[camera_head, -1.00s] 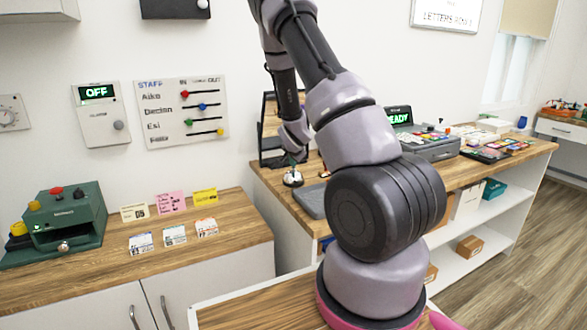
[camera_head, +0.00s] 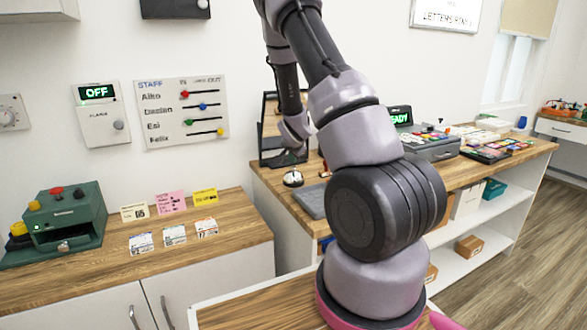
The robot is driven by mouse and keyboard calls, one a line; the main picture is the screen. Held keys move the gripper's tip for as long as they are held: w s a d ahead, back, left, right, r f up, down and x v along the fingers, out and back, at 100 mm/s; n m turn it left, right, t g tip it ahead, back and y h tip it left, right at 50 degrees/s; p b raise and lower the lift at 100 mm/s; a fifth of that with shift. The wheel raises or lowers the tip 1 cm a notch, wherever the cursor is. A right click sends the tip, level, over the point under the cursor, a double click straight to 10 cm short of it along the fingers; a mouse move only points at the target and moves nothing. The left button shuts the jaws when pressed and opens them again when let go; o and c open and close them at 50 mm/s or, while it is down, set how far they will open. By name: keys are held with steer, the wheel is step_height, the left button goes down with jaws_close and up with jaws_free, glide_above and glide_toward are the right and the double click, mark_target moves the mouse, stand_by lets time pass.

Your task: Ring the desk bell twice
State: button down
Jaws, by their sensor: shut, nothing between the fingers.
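The desk bell (camera_head: 293,179) is a small silver dome on a dark base, at the left front part of the wooden counter. My gripper (camera_head: 301,153) is above the bell and slightly to its right, with a gap between them. It looks small and dark against the black-framed panel, shut and empty. My own arm crosses the middle of the view and hides part of the counter behind it.
A black-framed panel (camera_head: 270,135) stands upright close behind the bell. A grey flat pad (camera_head: 311,202) lies in front of it. A grey card terminal (camera_head: 432,147) with a green READY display stands farther right. The lower left cabinet (camera_head: 240,226) holds cards and a green machine.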

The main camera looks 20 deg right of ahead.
mark_target(294, 169)
steer(key=shift+r, duration=2.5)
stand_by(0.8)
step_height(294, 169, up, 4)
steer(key=shift+f, duration=0.15)
stand_by(0.3)
steer(key=shift+f, duration=4.4)
steer(key=shift+f, duration=0.1)
